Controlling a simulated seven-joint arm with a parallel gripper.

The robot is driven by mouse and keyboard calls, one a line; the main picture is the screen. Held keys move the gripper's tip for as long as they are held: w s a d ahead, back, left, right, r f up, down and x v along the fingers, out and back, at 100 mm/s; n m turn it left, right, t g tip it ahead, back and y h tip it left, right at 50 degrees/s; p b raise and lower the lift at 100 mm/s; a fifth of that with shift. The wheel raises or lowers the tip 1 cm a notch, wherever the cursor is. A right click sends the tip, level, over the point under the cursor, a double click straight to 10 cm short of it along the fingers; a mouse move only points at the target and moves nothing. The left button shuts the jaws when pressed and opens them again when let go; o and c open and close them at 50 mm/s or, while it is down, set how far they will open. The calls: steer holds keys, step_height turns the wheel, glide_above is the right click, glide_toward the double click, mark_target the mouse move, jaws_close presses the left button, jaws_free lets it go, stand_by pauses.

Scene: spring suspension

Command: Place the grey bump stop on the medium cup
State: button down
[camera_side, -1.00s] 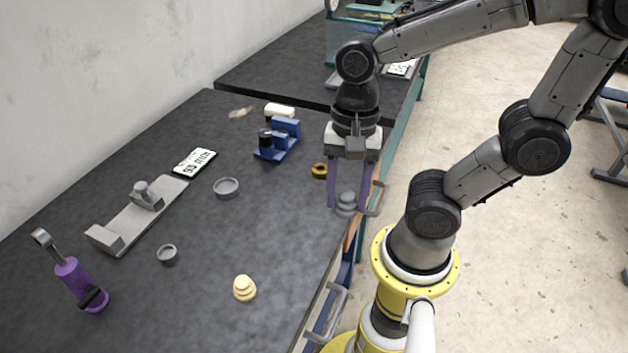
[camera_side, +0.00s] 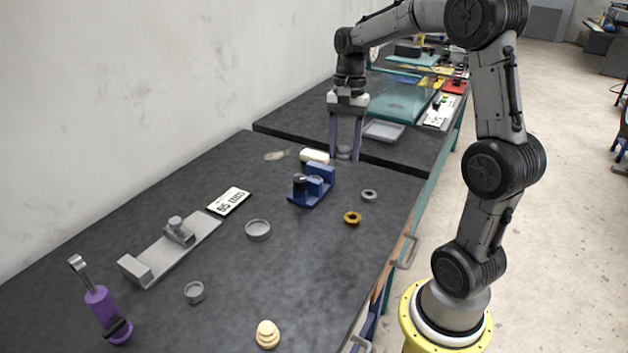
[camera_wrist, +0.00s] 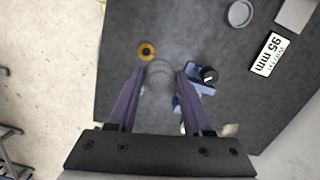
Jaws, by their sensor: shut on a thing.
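My gripper (camera_side: 345,152) is shut on the grey bump stop (camera_side: 344,153), a stepped grey piece held between the purple fingertips, above the far end of the dark table. In the wrist view the bump stop (camera_wrist: 160,78) sits between the fingers (camera_wrist: 160,74). Round grey cups stand on the table: a wider shallow one (camera_side: 258,230) in the middle and a narrower one (camera_side: 194,292) nearer the front. A small grey ring-like piece (camera_side: 369,195) lies at the right. I cannot tell for certain which is the medium cup. The gripper is well away from the two cups.
A yellow ring (camera_side: 352,218), cream stepped piece (camera_side: 268,335), grey slide gauge (camera_side: 175,245), 95 mm display (camera_side: 228,201) and purple tool (camera_side: 104,312) also occupy the table.

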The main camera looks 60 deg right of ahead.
mark_target(314, 168)
steer(key=shift+d+f, duration=0.25)
steer(key=shift+d, duration=0.15)
steer(key=w+d+f, duration=0.2)
steer(key=w, duration=0.1)
steer(key=w+d+f, duration=0.2)
steer(key=w+f, duration=0.1)
steer(key=w, duration=0.1)
steer(key=w+d+f, duration=0.2)
steer(key=w+f, duration=0.1)
steer(key=shift+w+f, duration=0.15)
steer(key=shift+w, duration=0.25)
steer(key=shift+w+d+f, duration=0.3)
steer(key=shift+w+f, duration=0.15)
steer(key=shift+f, duration=1.75)
steer(key=shift+f, duration=0.1)
steer(key=shift+c, duration=1.6)
jaws_free()
steer(key=shift+f, duration=0.1)
